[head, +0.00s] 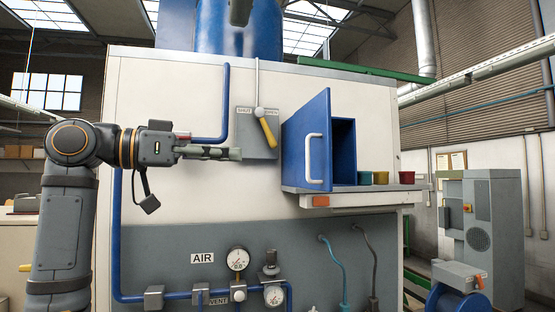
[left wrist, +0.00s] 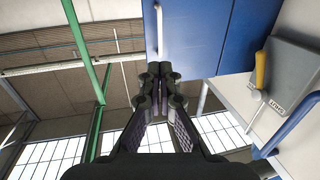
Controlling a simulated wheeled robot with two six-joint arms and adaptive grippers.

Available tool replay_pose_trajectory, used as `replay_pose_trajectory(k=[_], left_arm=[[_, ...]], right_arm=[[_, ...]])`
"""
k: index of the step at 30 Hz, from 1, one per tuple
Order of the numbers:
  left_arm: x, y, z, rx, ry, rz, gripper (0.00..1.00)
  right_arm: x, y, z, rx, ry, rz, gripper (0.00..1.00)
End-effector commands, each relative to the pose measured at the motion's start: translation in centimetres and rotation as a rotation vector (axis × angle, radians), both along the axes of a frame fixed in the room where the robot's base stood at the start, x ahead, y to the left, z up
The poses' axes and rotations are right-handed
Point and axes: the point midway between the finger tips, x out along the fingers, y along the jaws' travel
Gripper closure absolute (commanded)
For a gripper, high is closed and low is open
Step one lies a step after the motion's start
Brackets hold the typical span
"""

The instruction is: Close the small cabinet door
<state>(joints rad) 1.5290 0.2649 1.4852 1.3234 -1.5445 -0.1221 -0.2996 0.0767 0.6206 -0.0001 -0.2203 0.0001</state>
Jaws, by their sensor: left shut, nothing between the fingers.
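The small blue cabinet (head: 344,150) stands on a white shelf, and its blue door (head: 298,150) stands open, swung out toward me. A white bar handle (head: 312,158) is on the door. My left gripper (head: 240,154) is shut and empty, to the left of the door with a gap between them. In the left wrist view, the shut fingertips (left wrist: 161,72) show just below the blue door (left wrist: 200,35) and its white handle (left wrist: 160,32). My right gripper is not in view.
A yellow lever (head: 266,128) on a grey SHUT/OPEN plate lies between my gripper and the door. Several small coloured cups (head: 380,177) stand on the shelf (head: 350,200) right of the cabinet. Gauges (head: 238,259) and blue pipes are below.

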Motion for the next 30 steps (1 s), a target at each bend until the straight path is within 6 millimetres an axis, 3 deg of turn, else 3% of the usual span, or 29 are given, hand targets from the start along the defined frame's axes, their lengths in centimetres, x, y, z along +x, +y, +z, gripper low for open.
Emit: replay_pose_trajectory(k=[18, 24, 30], left_arm=[[5.7, -10.1, 0.4, -0.003, 0.004, -0.003, 1.0], [6.7, -11.7, 0.0, -0.004, 0.002, 0.001, 1.0], [6.9, -12.0, -0.2, -0.003, 0.002, 0.001, 1.0]], right_arm=[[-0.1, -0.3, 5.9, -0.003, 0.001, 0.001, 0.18], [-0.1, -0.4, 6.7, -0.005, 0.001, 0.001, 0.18], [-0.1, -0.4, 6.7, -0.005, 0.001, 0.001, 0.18]])
